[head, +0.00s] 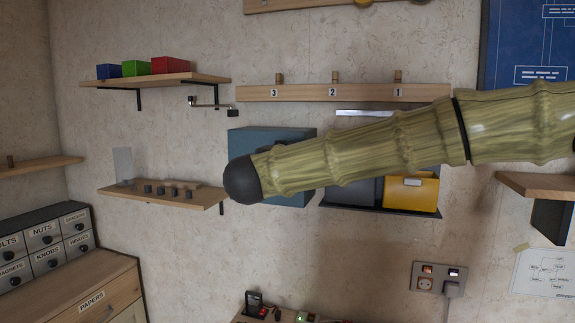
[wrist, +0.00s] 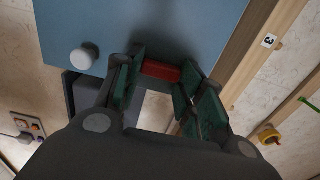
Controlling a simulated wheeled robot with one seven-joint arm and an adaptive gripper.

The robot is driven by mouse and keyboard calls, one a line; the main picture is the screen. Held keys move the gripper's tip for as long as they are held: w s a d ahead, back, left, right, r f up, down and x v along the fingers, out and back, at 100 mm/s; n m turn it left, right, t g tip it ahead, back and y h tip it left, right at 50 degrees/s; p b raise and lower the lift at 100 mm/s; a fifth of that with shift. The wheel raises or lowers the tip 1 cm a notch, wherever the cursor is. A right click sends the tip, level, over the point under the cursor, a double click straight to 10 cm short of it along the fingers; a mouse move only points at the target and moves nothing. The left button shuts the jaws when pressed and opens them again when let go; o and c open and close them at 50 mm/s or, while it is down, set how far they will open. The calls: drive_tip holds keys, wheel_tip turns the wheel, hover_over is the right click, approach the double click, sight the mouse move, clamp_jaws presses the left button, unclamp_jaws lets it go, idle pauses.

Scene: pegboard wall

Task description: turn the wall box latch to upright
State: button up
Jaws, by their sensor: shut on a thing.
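The blue-grey wall box (head: 258,139) hangs on the wall in the middle of the head view, partly covered by my arm. Its face (wrist: 140,20) fills the top of the wrist view, with a round grey knob (wrist: 84,55) on it. The red latch (wrist: 160,72) sits between the green-padded fingers of my gripper (wrist: 163,78), which is shut on it. The latch's ends are partly hidden by the fingers, and I cannot tell its exact angle to upright. In the head view my arm hides the gripper and the latch.
A yellow bin (head: 411,194) and a dark bin stand right of the box. A numbered peg rail (head: 305,92) runs above. A shelf with small dark pieces (head: 150,194) is at left, and a metal bracket (head: 210,104) sits up left.

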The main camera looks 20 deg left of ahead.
idle(0.4)
drive_tip(key=o, duration=1)
drive_tip(key=s, duration=1.2)
drive_tip(key=shift+a, duration=0.15)
drive_tip(key=shift+a, duration=0.1)
